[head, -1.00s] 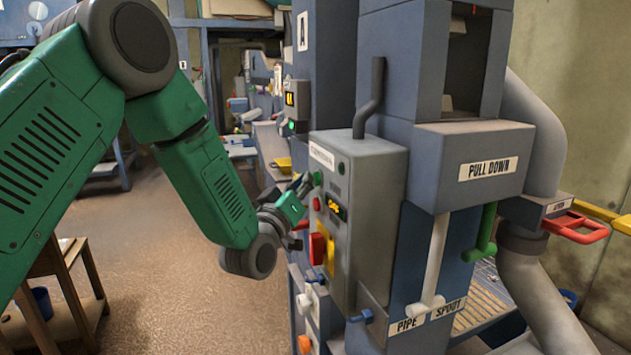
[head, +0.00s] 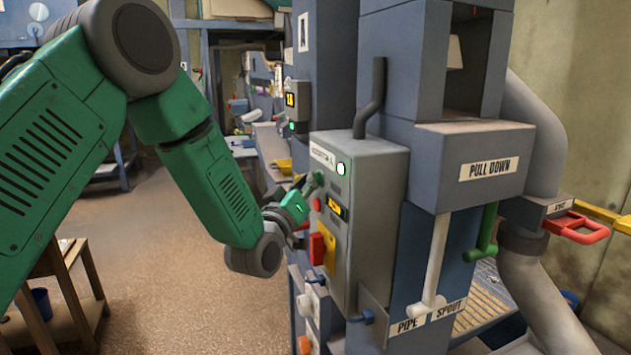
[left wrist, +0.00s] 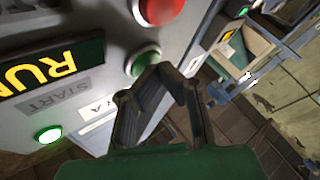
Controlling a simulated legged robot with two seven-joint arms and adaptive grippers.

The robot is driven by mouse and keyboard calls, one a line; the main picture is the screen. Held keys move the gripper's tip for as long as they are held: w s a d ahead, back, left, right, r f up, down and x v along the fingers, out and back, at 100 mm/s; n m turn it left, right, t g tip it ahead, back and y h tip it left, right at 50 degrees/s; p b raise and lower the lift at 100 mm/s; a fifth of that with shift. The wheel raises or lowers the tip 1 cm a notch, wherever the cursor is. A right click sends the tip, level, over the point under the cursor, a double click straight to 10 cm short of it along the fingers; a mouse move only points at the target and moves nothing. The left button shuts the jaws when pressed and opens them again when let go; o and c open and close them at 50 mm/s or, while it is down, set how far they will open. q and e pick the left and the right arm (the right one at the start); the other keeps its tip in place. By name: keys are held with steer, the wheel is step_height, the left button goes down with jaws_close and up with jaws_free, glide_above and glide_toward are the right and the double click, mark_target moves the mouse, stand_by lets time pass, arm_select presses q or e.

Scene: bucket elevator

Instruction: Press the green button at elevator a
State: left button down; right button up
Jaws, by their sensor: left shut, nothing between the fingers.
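A grey control box (head: 378,215) stands on the blue elevator housing with a white label "A" (head: 303,32). Its green button (head: 318,178) sits near the upper left of the front face; the same button shows in the left wrist view (left wrist: 143,60). My left gripper (head: 310,186) is shut and empty, with its tip at the green button, seemingly touching it. In the left wrist view its fingers (left wrist: 163,75) partly cover the button's lower edge. A round lamp (head: 340,169) glows brightly; it is green in the wrist view (left wrist: 47,134). My right gripper is not in view.
A red button (head: 317,204) sits just below the green one. A display reading "RUN" (left wrist: 45,72) and a red and yellow switch (head: 322,248) are close by. A white lever (head: 436,262) and a green lever (head: 485,232) hang at the right.

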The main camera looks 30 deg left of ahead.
arm_select(q)
steer(key=shift+s, duration=0.1)
steer(key=shift+s+a, duration=0.5)
steer(key=shift+s, duration=0.05)
steer(key=shift+s+a, duration=1.7)
steer(key=shift+s, duration=0.2)
